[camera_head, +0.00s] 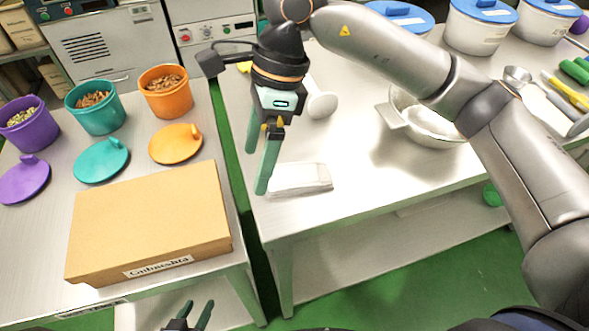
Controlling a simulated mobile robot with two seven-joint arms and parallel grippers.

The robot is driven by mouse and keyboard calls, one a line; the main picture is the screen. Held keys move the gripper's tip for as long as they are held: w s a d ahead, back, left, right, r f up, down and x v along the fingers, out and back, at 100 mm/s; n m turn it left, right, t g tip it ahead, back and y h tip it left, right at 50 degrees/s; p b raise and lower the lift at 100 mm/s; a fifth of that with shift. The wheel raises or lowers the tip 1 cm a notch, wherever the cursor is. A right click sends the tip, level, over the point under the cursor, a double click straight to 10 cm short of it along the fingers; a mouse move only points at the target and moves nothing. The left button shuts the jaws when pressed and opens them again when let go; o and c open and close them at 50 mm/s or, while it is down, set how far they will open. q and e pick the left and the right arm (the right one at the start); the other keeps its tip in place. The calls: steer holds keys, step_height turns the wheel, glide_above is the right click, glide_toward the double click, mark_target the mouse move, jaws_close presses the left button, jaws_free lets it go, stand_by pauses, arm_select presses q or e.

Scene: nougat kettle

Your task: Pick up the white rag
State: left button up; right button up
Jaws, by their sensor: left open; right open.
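The white rag (302,178) lies folded flat near the left front corner of the right-hand metal table (400,185). My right gripper (257,171), on the arm coming in from the right, points down just left of the rag. Its green fingers are open and empty, one fingertip close to the rag's left end; I cannot tell whether they touch. My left gripper (198,304) shows only at the bottom edge, below the cardboard box, with its fingers apart and empty.
The cardboard box (150,220) lies on the left table, with purple (30,127), teal (96,110) and orange (167,92) tubs and their lids behind. A metal pan (425,125) stands right of the rag. A narrow gap separates the tables. Bare tabletop lies right of the rag.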

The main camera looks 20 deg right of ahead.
steer(key=w+d+r+t+h, duration=0.1)
steer(key=w+d+h, duration=0.25)
steer(key=d, duration=0.35)
glide_above(300, 173)
steer(key=shift+m, duration=0.4)
steer(key=f, duration=0.6)
steer(key=shift+a, duration=0.4)
steer(key=shift+d+f, duration=0.2)
steer(key=shift+f, duration=1.3)
steer(key=shift+d+f, duration=0.15)
steer(key=shift+f, duration=1.3)
steer(key=shift+c, duration=0.4)
steer(key=c, duration=1.1)
steer(key=shift+r, duration=0.15)
